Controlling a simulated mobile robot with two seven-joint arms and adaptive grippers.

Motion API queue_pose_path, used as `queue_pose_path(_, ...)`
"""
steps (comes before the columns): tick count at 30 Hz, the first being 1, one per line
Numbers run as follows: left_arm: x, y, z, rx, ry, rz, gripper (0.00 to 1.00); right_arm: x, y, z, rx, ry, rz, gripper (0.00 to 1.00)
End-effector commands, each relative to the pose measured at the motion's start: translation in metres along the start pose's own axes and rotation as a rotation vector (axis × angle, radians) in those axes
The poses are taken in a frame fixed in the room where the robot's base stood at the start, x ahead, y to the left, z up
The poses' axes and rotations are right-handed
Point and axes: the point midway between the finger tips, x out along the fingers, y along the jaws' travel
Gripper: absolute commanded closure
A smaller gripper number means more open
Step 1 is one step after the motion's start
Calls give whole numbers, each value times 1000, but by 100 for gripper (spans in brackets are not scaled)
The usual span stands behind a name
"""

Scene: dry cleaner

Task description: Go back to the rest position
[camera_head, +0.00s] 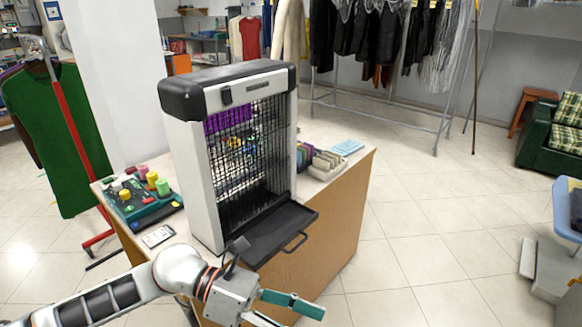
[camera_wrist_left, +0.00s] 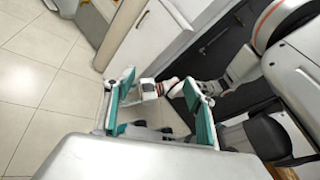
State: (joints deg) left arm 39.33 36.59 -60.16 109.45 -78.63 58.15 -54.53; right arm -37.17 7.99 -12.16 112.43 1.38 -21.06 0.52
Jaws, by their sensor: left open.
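My left gripper (camera_head: 292,312) is in the lower middle of the head view, in front of the counter and below the open black tray of the cabinet. Its teal-padded fingers are spread apart. The left wrist view shows the same gripper (camera_wrist_left: 160,80) with nothing held between its fingers. Beyond them, white and grey arm links with orange rings show, which seem to be my other arm. Its gripper end is small and partly hidden behind the left finger. My right gripper does not show in the head view.
A white and black cabinet (camera_head: 190,140) with a lowered tray (camera_head: 275,232) stands on a wooden counter (camera_head: 340,225). A green box of coloured spools (camera_head: 140,205) and a phone-like card (camera_head: 158,236) lie at left.

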Motion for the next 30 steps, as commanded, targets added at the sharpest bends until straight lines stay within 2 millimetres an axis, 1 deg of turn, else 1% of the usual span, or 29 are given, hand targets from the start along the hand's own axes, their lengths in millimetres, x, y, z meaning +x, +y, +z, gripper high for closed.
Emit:
queue_pose_path(1, 10, -5, 12, -90, -108, -20, 45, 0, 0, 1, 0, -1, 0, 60)
queue_pose_path(3, 14, -6, 32, -222, -261, -38, 45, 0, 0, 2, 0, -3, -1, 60)
queue_pose_path(6, 9, 3, 54, -429, -475, -59, 45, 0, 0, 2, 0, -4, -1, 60)
queue_pose_path(8, 0, 13, 63, -562, -601, -70, 45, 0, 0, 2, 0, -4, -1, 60)
queue_pose_path(11, -21, 36, 65, -793, -811, -82, 45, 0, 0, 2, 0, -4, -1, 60)
queue_pose_path(14, -46, 65, 49, -1036, -1016, -88, 45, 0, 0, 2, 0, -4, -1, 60)
queue_pose_path(15, -57, 77, 37, -1136, -1098, -90, 45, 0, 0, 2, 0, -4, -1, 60)
queue_pose_path(17, -74, 95, 13, -1287, -1220, -89, 45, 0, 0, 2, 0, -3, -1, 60)
queue_pose_path(18, -85, 106, -7, -1388, -1301, -86, 45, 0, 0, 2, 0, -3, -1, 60)
queue_pose_path(20, -99, 119, -42, -1543, -1423, -83, 45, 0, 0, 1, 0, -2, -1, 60)
queue_pose_path(21, -108, 126, -68, -1640, -1501, -79, 45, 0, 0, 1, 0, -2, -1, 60)
queue_pose_path(22, -113, 130, -88, -1710, -1556, -75, 45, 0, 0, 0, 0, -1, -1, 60)
queue_pose_path(23, -118, 133, -108, -1777, -1611, -71, 45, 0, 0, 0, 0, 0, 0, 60)
queue_pose_path(24, -124, 135, -135, -1862, -1680, -63, 45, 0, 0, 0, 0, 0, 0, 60)
queue_pose_path(26, -131, 135, -176, -1984, -1780, -53, 45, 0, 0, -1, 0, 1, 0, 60)
queue_pose_path(27, -134, 132, -202, -2058, -1842, -47, 45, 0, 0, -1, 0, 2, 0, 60)
queue_pose_path(29, -137, 127, -238, -2157, -1927, -35, 45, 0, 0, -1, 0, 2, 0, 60)
queue_pose_path(30, -139, 122, -260, -2214, -1977, -29, 45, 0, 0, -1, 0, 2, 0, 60)
